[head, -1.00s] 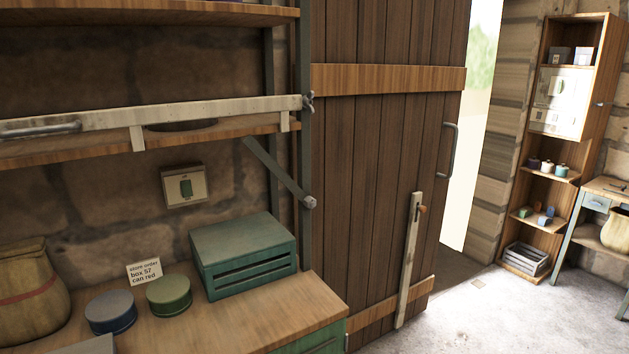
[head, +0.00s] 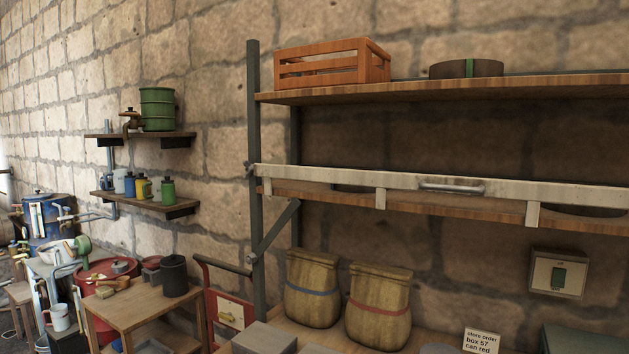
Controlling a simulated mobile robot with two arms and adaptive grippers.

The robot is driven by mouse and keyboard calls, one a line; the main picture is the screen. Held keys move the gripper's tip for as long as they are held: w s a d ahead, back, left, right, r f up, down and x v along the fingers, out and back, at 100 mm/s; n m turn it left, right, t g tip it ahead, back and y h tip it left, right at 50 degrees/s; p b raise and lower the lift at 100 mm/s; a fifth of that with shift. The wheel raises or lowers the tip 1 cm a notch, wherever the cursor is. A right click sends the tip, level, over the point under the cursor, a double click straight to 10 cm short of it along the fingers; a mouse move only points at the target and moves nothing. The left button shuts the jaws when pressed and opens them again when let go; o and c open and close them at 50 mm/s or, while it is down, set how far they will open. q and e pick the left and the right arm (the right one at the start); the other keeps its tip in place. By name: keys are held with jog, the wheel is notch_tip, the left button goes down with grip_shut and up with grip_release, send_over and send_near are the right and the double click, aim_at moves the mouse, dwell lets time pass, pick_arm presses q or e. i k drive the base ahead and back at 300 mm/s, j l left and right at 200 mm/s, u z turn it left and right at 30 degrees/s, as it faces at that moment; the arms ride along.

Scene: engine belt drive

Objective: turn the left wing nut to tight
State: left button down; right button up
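A small dark wing nut (head: 249,168) is on the left upright post, at the left end of a pale bar (head: 350,177). The bar runs across the front of the middle shelf and has a metal handle (head: 452,186). The wing nut is small in the picture, and I cannot tell whether it is tight or loose. Lower on the same post is a round light knob (head: 252,258) at the foot of a diagonal brace (head: 277,229). Neither of my grippers is in view.
An orange crate (head: 332,64) and a round dark tin (head: 466,69) stand on the upper shelf (head: 520,88). Two sacks (head: 312,288) stand below. Left of the post are a red hand truck (head: 230,312) and a small cluttered wooden table (head: 140,301).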

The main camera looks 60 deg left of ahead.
aim_at(249, 169)
jog(key=u, duration=2.35)
